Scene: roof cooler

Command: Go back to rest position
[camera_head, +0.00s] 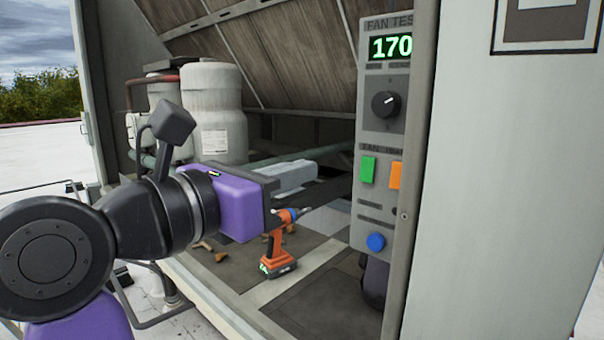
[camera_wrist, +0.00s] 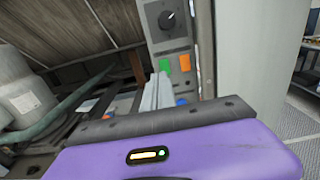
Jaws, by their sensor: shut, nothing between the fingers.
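My gripper (camera_head: 338,188) has a purple body and dark fingers. In the head view it reaches rightward into the open cooler housing, left of the control panel (camera_head: 381,135) and apart from it. It is shut and empty. The panel shows 170 on a green display (camera_head: 391,47), above a black knob (camera_head: 386,104). Below are a green button (camera_head: 368,169), an orange button (camera_head: 396,175) and a blue button (camera_head: 376,242). The wrist view also shows the knob (camera_wrist: 167,20), the green button (camera_wrist: 165,65) and the orange button (camera_wrist: 185,62). The purple body hides much of the lower wrist view.
An orange drill (camera_head: 277,250) stands on the housing floor below my gripper. Pale tanks (camera_head: 215,110) and pipes stand at the back left. A slanted panel (camera_head: 270,50) hangs above. A grey wall (camera_head: 510,180) closes the right side. Open roof lies at the left.

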